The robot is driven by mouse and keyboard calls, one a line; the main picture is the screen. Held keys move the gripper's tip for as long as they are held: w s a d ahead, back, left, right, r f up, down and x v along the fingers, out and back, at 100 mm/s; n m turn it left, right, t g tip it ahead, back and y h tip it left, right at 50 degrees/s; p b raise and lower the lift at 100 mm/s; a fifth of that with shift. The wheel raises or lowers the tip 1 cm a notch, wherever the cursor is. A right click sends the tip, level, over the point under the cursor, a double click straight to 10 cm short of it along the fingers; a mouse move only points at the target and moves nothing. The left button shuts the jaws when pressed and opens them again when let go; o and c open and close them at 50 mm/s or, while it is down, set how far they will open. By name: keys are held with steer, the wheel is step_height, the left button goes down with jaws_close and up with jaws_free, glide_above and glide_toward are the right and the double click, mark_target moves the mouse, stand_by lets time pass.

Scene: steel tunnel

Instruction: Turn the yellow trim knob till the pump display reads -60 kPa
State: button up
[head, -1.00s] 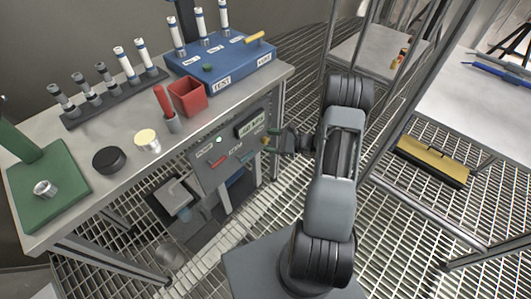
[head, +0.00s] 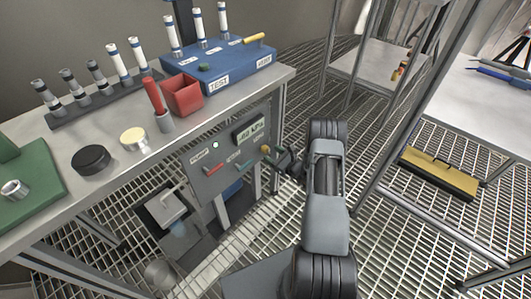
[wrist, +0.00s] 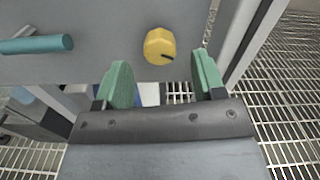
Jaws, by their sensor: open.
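The yellow trim knob (head: 265,149) is on the grey pump panel (head: 205,186) under the bench's right end. In the wrist view the knob (wrist: 160,46) has a dark pointer mark toward its lower right. My gripper (wrist: 162,70) is open, with one green finger at each side below the knob. The knob lies between the finger lines, just beyond the tips, and neither finger touches it. In the head view my gripper (head: 286,160) is just right of the knob. The pump display (head: 249,132) appears to read -60 kPa, in small tilted digits.
A red lever (head: 214,169) and a teal lever (wrist: 38,44) are left of the knob on the panel. The bench leg (head: 276,145) stands close to the right. A shelf rack (head: 380,130) stands further right, with open grating between.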

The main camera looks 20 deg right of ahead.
mark_target(267, 151)
steer(key=shift+b+x, duration=0.4)
steer(key=shift+x, duration=1.75)
steer(key=c, duration=0.9)
